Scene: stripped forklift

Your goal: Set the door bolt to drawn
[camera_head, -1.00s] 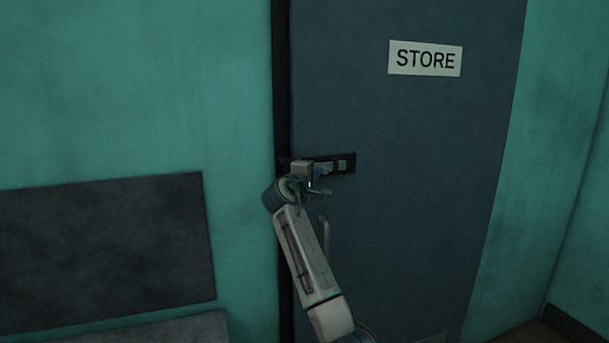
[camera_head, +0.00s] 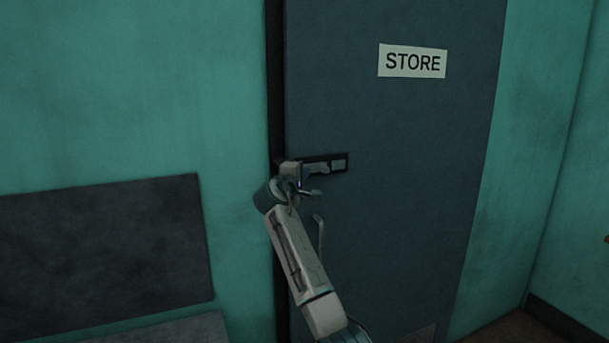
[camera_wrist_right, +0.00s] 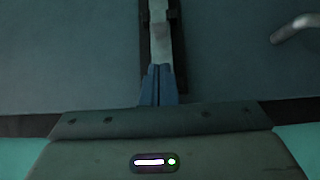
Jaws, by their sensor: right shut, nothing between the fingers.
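The door bolt is a pale bar on a dark plate (camera_head: 340,158) at the left edge of the dark blue-grey door (camera_head: 410,170). In the right wrist view the pale bolt bar (camera_wrist_right: 160,40) runs up from the fingertips. My right gripper (camera_head: 312,171) is at the left part of the bolt and partly hides it. In the wrist view its blue fingers (camera_wrist_right: 158,72) are shut together with nothing between them. Their tips are at the near end of the bar; I cannot tell whether they touch it. My left gripper is not in view.
A curved door handle (camera_head: 319,232) is just below the bolt; it also shows in the wrist view (camera_wrist_right: 296,26). A STORE sign (camera_head: 412,61) is higher on the door. A dark panel (camera_head: 105,245) is on the green wall at left.

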